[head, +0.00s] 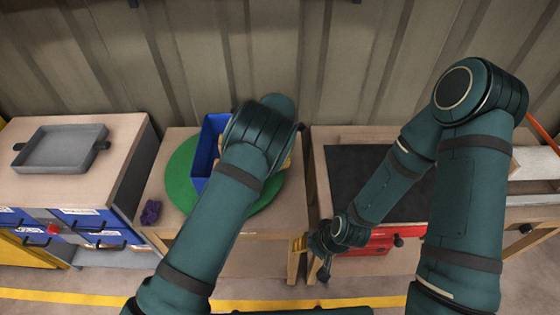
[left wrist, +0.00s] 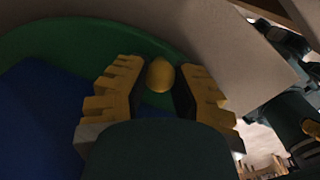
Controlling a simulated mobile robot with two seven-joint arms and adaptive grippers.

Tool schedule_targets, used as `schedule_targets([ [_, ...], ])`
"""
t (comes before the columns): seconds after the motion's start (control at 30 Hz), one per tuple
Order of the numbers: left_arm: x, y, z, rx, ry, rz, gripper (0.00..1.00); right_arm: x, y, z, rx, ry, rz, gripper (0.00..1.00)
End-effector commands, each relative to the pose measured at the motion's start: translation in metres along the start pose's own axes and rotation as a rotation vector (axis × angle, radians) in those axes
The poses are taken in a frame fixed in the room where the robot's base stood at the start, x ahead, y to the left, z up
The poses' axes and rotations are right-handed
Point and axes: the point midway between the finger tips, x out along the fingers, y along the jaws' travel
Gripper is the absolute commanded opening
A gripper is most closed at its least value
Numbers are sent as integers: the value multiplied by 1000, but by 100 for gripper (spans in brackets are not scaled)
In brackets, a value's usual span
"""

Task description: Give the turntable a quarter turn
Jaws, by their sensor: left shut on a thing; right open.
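The green round turntable (head: 178,178) lies on the middle wooden table, with a blue bin (head: 212,135) on it. My left arm reaches over the turntable and hides its right part and the left gripper in the head view. In the left wrist view, the left gripper (left wrist: 160,75) has its yellow fingers closed on a rounded yellow knob (left wrist: 160,76) by the turntable's rim (left wrist: 60,38). The blue bin (left wrist: 40,115) is at lower left there. My right gripper (head: 312,252) is open and empty, low by the middle table's right front corner.
A purple object (head: 151,212) lies on the table's front left. A grey tray (head: 62,150) is on the left cabinet. A black mat (head: 350,168) covers part of the right bench, above a red drawer (head: 372,243). A corrugated wall (head: 190,55) stands close behind.

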Motion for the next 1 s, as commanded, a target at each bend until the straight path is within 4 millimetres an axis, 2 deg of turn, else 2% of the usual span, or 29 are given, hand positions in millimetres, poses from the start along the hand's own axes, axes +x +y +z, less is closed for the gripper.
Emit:
schedule_targets([
  [0.57, 3, 1, -1, -17, 2, -1, 0, 1, 0, 0, 0, 0, 0, 60],
  [0.6, 3, 1, -1, -17, 2, 0, 41, 1, 0, 0, 0, 0, 0, 60],
  [0.67, 3, 1, -1, -17, 2, 0, 59, 1, 0, 0, 0, 0, 0, 60],
  [1.0, -1, 1, 0, -15, 1, 0, 59, 0, 0, 0, 0, 0, 0, 60],
])
